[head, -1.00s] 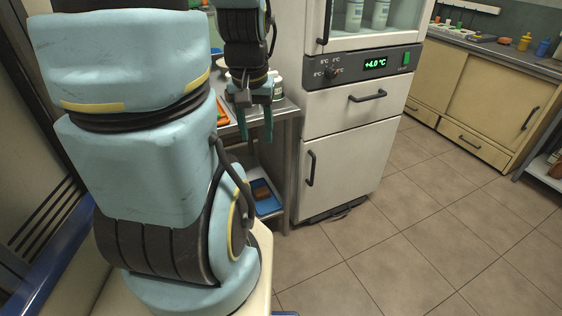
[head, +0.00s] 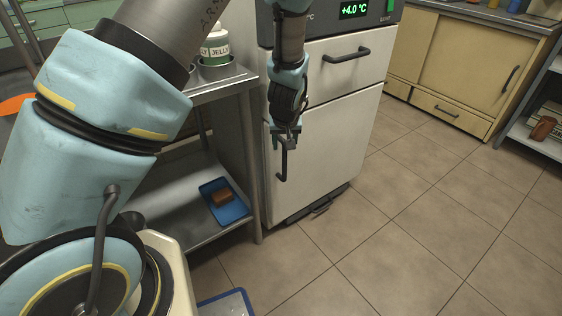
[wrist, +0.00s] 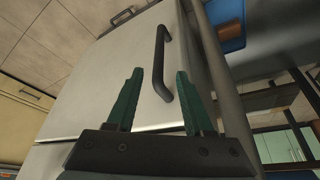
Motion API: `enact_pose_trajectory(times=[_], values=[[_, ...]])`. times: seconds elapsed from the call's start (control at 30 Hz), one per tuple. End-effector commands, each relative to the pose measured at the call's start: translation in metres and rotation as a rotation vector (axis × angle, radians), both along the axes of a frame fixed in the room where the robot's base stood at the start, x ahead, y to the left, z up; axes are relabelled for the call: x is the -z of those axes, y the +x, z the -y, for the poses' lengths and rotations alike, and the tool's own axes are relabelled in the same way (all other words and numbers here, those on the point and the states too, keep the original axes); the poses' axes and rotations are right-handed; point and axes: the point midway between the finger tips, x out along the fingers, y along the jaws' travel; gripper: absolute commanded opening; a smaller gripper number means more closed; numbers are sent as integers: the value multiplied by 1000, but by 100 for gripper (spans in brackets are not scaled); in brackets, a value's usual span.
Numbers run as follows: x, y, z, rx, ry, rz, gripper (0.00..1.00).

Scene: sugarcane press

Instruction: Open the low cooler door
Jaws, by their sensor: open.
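The low cooler door (head: 335,150) is a white panel under a drawer front, and it looks shut. Its dark upright bar handle (head: 284,162) is near the door's left edge. My gripper (head: 286,130) is in front of the door at the handle's upper part. In the wrist view, the two green fingers of my gripper (wrist: 160,76) are apart, and the handle (wrist: 160,62) shows between their tips with a gap on each side. I cannot tell how deep the handle lies between them. The door (wrist: 110,75) fills the middle of that view.
A drawer with a dark handle (head: 346,54) is above the door. A steel table (head: 215,82) with a jelly jar (head: 215,45) stands close at left; its lower shelf holds a blue tray (head: 228,211). A dark flat piece (head: 318,203) lies under the cooler. The floor (head: 420,220) at right is clear.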

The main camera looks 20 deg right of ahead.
Motion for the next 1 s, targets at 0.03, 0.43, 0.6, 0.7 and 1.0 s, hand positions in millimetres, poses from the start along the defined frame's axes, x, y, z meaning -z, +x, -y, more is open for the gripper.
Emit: enact_pose_trajectory(times=[0.03,0.43,0.6,0.7,1.0], values=[[5,2,1,1,2,0,52],[70,26,10,0,2,-2,52],[88,33,14,1,1,-2,52],[93,36,14,1,1,-2,52],[95,36,15,0,0,-1,52]])
